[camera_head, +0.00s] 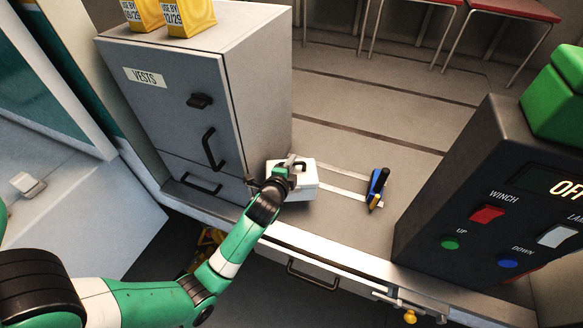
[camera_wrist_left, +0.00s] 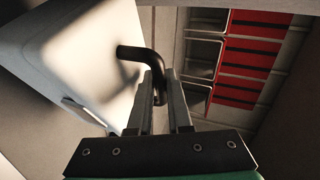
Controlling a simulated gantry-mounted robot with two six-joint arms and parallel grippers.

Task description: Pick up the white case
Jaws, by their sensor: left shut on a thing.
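The white case (camera_head: 305,186) sits on the grey floor beside the vests cabinet, with a dark handle on top. My left gripper (camera_head: 284,166) is over the case at its handle. In the left wrist view the case fills the upper left (camera_wrist_left: 75,55), and its black handle (camera_wrist_left: 135,53) bends in between my fingers (camera_wrist_left: 162,92). The left gripper is shut on the handle. My gripper and wrist hide part of the case in the head view. I cannot tell whether the case is clear of the floor. My right gripper is not in view.
A grey cabinet (camera_head: 190,110) labelled VESTS stands just left of the case, with yellow packs (camera_head: 185,15) on top. A winch control box (camera_head: 480,200) stands further right. Red seats (camera_head: 515,10) line the back.

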